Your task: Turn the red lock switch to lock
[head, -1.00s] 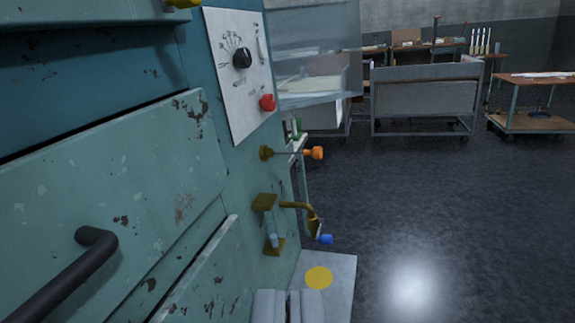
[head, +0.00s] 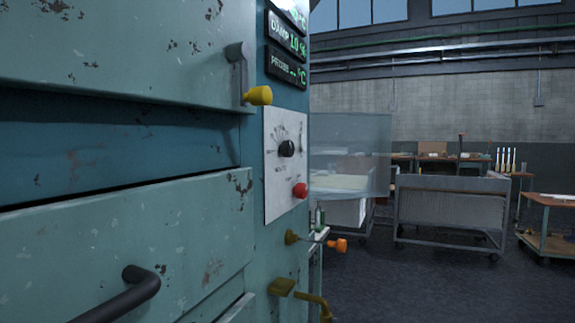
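A red round knob (head: 300,190) sits low on a white panel (head: 272,197) on the teal cabinet's side. It is the only red control I see, and I cannot tell whether it is the lock switch or how it is set. A black dial (head: 286,149) with markings around it is above the knob on the same panel. My gripper is not in view, and nothing touches the knob.
The teal cabinet (head: 110,240) fills the left, with a black handle (head: 120,295) jutting out. A yellow-knobbed lever (head: 258,96), an orange-knobbed rod (head: 338,245) and a brass valve (head: 283,287) stick out. A clear panel (head: 350,160) stands behind. The floor at right is open.

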